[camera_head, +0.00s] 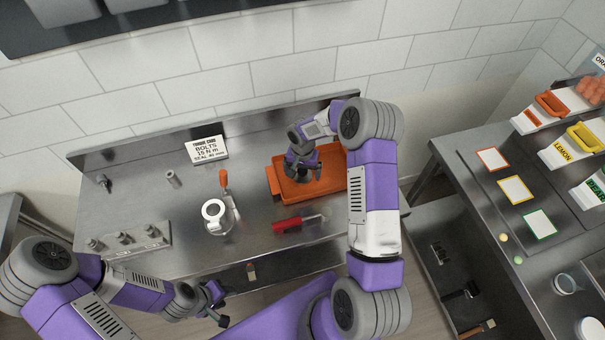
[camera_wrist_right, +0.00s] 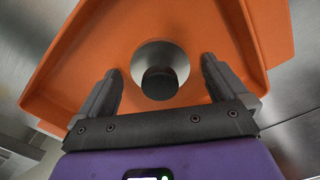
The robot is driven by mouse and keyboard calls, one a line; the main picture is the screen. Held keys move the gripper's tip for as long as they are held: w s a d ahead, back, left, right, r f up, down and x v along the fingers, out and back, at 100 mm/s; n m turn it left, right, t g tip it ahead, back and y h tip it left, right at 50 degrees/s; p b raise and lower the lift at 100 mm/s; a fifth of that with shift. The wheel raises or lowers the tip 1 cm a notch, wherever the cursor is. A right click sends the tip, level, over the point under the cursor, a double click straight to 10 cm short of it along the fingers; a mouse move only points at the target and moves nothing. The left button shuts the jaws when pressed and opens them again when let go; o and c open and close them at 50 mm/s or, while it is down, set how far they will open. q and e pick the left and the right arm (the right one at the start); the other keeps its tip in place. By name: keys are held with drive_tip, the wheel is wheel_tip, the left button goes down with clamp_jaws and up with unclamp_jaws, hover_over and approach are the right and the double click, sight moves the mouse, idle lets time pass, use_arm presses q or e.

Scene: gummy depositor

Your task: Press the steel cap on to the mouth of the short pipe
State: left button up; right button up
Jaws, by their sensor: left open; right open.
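A round steel piece (camera_wrist_right: 160,52) with a dark centre, which looks like the steel cap, lies in the orange tray (camera_wrist_right: 85,60) in the right wrist view. My right gripper (camera_wrist_right: 160,78) is open, with one finger on each side of the piece and visible gaps to both. In the head view my right gripper (camera_head: 304,172) is over the orange tray (camera_head: 330,180) and hides the piece. My left gripper (camera_head: 217,302) is open and empty near the bench's front edge. A short upright steel cylinder (camera_head: 172,179) stands on the bench; I cannot tell whether it is the short pipe.
On the steel bench (camera_head: 140,195) are a metal block with several stubs (camera_head: 125,242), a white-ringed round fitting (camera_head: 214,212), an orange-handled tool (camera_head: 224,180), a red-handled screwdriver (camera_head: 288,225) and a bolts sign (camera_head: 206,149). A back wall edges the bench. A second counter (camera_head: 475,175) stands right.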

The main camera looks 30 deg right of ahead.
sight(303, 170)
drive_tip(key=c, duration=1.2)
drive_tip(key=shift+r, duration=0.1)
wheel_tip(303, 170, up, 10)
drive_tip(key=shift+f, duration=0.1)
